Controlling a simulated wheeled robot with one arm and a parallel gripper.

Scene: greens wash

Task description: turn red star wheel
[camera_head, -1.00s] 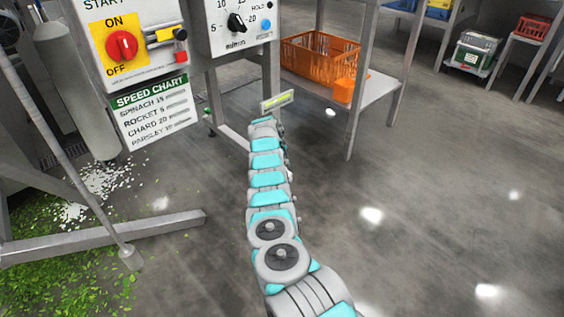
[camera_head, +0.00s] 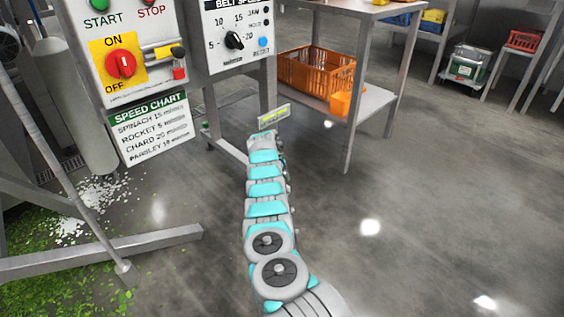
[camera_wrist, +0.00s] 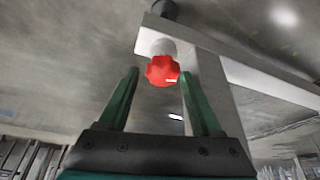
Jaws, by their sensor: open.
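The red star wheel (camera_wrist: 162,70) shows in the wrist view, on a pale round hub at the end of a grey metal beam (camera_wrist: 215,95). My gripper (camera_wrist: 160,73) has two green fingers, spread open. The wheel appears between the fingertips in the picture, and neither finger visibly touches it. I cannot tell how far it lies beyond the tips. In the head view, my arm reaches toward the legs below the control panels. The star wheel and the gripper fingers cannot be made out there.
A control panel with a red ON/OFF switch (camera_head: 120,64) and a belt speed panel (camera_head: 236,38) stand above left. A speed chart (camera_head: 152,127) hangs below. A shelf with an orange crate (camera_head: 316,74) stands beyond.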

